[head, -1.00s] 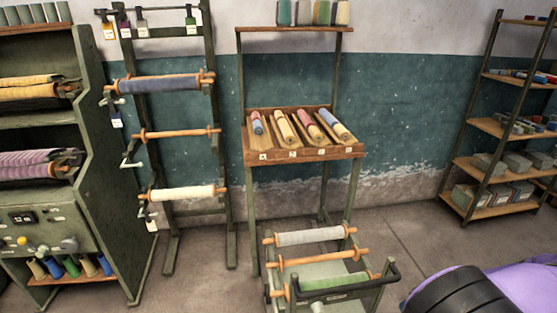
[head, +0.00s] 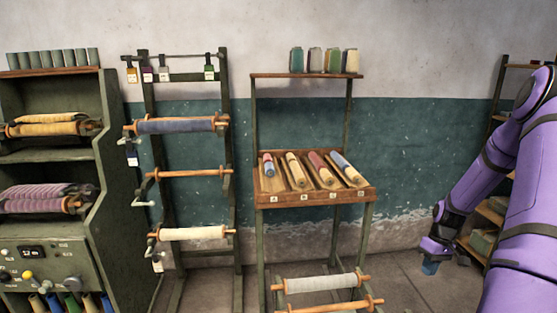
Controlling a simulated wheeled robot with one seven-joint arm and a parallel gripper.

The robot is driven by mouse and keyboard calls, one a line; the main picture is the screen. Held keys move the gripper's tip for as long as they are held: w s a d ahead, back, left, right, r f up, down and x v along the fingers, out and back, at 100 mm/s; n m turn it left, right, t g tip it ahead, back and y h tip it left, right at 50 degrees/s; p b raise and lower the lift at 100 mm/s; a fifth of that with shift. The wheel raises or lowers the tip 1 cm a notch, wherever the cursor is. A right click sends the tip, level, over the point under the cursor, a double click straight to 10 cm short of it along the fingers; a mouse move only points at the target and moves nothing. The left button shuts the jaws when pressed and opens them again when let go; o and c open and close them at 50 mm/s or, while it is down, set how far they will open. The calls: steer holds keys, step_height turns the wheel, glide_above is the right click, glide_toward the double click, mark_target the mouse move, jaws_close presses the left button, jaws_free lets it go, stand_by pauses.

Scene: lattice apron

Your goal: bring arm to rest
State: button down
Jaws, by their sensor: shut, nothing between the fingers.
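My purple arm (head: 515,200) stands at the right side of the head view, bent, with its forearm reaching down and toward the left. My gripper (head: 431,267) hangs at its lower end, pointing down, in front of the wall's foot and the floor. It is shut, small in the picture, and I see nothing held in it. It is apart from the sloped wooden tray stand (head: 317,197) to its left.
A rack (head: 236,190) holds a blue roll (head: 176,126), a bare rod and a cream roll (head: 192,233). A green machine (head: 60,225) stands far left. Shelves (head: 489,213) behind my arm are partly hidden. Floor near my gripper is clear.

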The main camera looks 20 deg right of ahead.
steer(key=w+a+r+h, duration=0.1)
steer(key=a+r, duration=0.5)
steer(key=r, duration=0.3)
steer(key=w+a+r+t+h, duration=0.1)
steer(key=a+r+h, duration=0.1)
steer(key=a+r, duration=0.55)
steer(key=w+a+r+h, duration=0.1)
steer(key=a+r, duration=0.3)
steer(key=r, duration=0.6)
steer(key=s+a+r+t, duration=0.2)
steer(key=s+a+r, duration=0.4)
steer(key=s+a, duration=0.3)
steer(key=s+a+r+t, duration=0.3)
steer(key=s+a+r, duration=0.4)
steer(key=s+a, duration=0.1)
steer(key=shift+s+a+r+n+y, duration=0.3)
steer(key=shift+s+a+y, duration=0.1)
steer(key=shift+s, duration=0.1)
